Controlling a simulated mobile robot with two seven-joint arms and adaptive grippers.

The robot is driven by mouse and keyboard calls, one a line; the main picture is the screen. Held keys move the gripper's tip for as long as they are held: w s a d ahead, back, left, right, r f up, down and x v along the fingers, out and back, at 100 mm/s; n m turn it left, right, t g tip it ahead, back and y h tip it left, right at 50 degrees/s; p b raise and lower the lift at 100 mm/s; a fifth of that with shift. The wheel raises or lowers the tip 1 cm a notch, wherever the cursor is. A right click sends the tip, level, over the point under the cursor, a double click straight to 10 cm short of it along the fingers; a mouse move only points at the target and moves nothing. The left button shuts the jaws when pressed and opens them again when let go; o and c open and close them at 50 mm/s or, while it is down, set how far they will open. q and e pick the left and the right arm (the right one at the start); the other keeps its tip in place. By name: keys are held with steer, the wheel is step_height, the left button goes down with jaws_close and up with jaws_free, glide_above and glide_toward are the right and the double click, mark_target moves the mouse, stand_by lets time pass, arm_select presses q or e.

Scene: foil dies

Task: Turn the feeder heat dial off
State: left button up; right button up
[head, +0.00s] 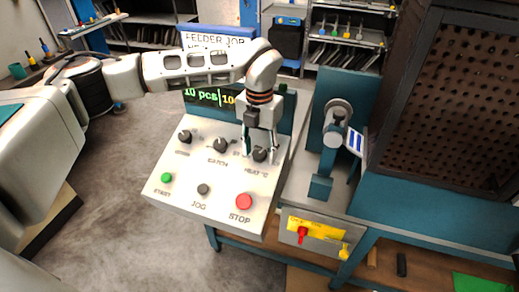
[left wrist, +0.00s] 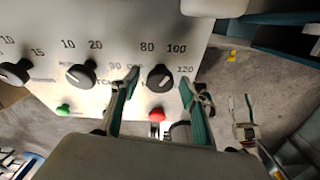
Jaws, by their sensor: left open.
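The heat dial (head: 260,155) is a black knob with a white mark, at the right end of the row on the sloped control panel (head: 220,178). In the left wrist view the heat dial (left wrist: 160,78) stands between my left fingertips, with numbers such as 80, 100 and 120 around it; its exact setting is hard to read. My left gripper (head: 258,153) is open, its teal fingers on either side of the dial; in the left wrist view the gripper (left wrist: 160,84) shows a gap on each side of the knob. My right gripper (left wrist: 242,108) seems to show small in the left wrist view.
Two more dials, the batch dial (head: 220,145) and a left dial (head: 185,137), sit in the same row. Below are a green start button (head: 167,178), a dark jog button (head: 203,189) and a red stop button (head: 244,201). A teal press (head: 325,150) stands close right.

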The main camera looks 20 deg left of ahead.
arm_select(q)
steer(key=c, duration=1.1)
